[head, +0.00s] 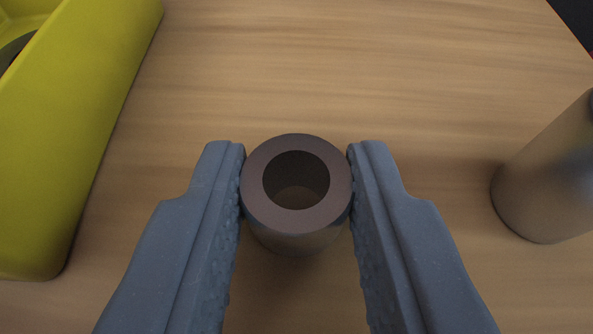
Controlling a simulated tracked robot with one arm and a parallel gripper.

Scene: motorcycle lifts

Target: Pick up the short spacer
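The short spacer (296,230) is a dark metal hollow cylinder with a flat brown-grey top ring. It stands upright on the wooden surface in the middle of the head view. My gripper (296,180) has its two blue-grey textured fingers on the left and right of the spacer. Both fingertips appear to touch its sides near the top rim, so the gripper looks shut on it. The spacer's lower part is in shadow, and I cannot tell whether its base rests on the wood.
A yellow-green container (75,120) with a rounded wall stands at the left, with a dark round thing partly visible inside. A grey metal cylinder (548,185) stands at the right edge. The wooden table (350,70) is clear beyond the spacer, and its edge shows at the top right.

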